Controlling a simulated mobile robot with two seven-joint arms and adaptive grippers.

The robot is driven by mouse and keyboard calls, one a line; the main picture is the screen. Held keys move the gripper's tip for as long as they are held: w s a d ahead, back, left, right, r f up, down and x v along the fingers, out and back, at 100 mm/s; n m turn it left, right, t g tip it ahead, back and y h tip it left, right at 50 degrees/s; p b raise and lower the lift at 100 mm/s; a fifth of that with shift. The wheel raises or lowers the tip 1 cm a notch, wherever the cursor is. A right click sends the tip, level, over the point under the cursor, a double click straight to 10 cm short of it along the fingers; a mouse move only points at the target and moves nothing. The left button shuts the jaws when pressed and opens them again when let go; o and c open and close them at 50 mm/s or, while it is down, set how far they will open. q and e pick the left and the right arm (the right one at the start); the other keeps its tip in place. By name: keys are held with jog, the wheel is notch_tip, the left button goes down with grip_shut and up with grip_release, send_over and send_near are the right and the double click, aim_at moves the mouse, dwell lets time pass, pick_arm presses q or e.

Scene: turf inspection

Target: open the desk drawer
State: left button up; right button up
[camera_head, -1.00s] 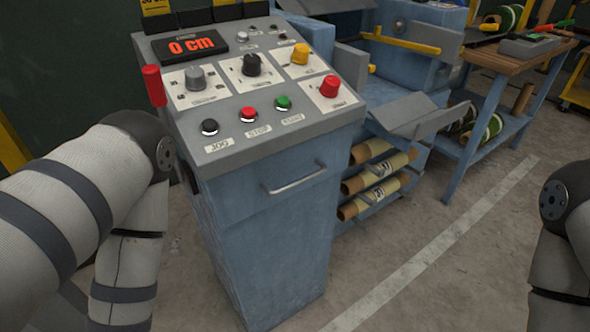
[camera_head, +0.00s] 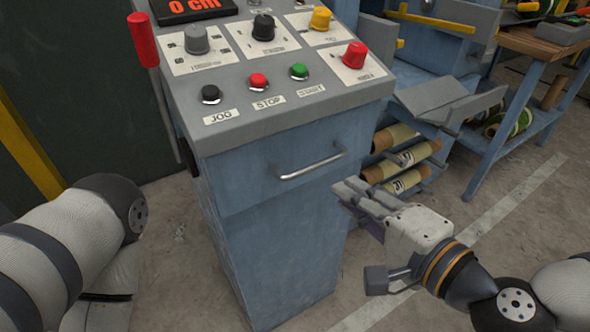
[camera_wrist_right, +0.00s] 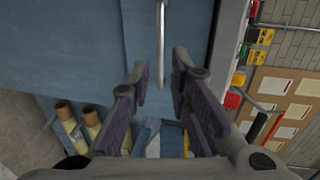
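The blue desk drawer (camera_head: 245,180) sits under the sloped control panel in the head view, and its front looks closed. Its silver bar handle (camera_head: 310,167) runs across the front. The handle also shows in the right wrist view (camera_wrist_right: 160,45), upright at the top, ahead of the gap between the fingers. My right gripper (camera_head: 362,196) is to the right of the handle and a little below it, apart from it.
The control panel (camera_head: 225,122) with knobs and buttons juts out above the drawer. A red-handled lever (camera_head: 143,40) stands at its left. Rolls (camera_head: 405,157) lie on a rack to the right, and a wooden-topped bench (camera_head: 540,42) stands farther right. The floor in front is clear.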

aim_at(311, 170)
jog(key=x, duration=1.1)
jog(key=shift+w+a, duration=0.2)
jog(key=shift+w, duration=0.05)
grip_shut()
